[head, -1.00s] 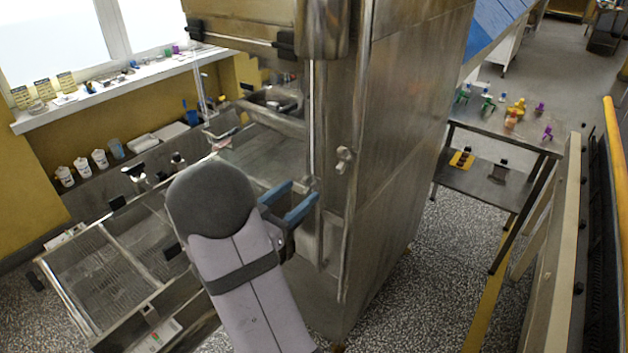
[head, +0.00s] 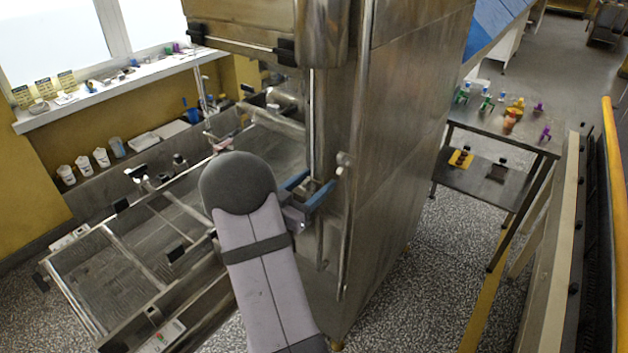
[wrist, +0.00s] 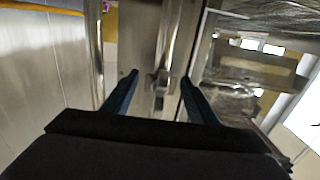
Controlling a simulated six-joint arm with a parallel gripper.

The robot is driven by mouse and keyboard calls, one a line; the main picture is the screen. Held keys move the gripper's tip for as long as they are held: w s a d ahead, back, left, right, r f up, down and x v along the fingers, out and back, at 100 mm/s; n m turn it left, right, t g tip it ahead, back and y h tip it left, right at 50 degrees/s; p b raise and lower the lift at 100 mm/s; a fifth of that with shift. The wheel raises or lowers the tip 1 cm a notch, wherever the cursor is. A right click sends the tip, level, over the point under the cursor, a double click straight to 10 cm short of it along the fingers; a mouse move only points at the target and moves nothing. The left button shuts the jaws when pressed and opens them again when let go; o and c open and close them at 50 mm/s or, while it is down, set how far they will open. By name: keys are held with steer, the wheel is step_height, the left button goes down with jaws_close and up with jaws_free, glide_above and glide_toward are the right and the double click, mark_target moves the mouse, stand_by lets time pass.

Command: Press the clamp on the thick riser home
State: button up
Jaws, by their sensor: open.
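The riser (head: 355,130) is a steel upright pipe on the front corner of the tall steel machine. A small pale metal clamp (head: 343,165) sits on it; whether it is fully seated cannot be told. My gripper (head: 318,186) is open and empty, its blue fingers pointing at the uprights just left of and slightly below the clamp. In the wrist view the clamp (wrist: 160,84) shows between my two fingers (wrist: 158,82), beyond the tips, on a vertical pipe (wrist: 168,45). Contact cannot be told.
A thinner rod (head: 318,120) stands left of the riser. The machine's steel side panel (head: 410,130) fills the space to the right. Steel troughs (head: 110,280) lie at left. A table (head: 500,130) with small coloured parts stands at far right.

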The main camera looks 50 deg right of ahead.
jaws_close()
steer(key=shift+d+b, duration=0.35)
steer(key=shift+d, duration=0.3)
steer(key=shift+a+r, duration=0.1)
steer(key=shift+c, duration=0.7)
jaws_free()
steer(key=shift+o, duration=0.7)
steer(key=shift+d, duration=0.2)
steer(key=shift+a, duration=0.1)
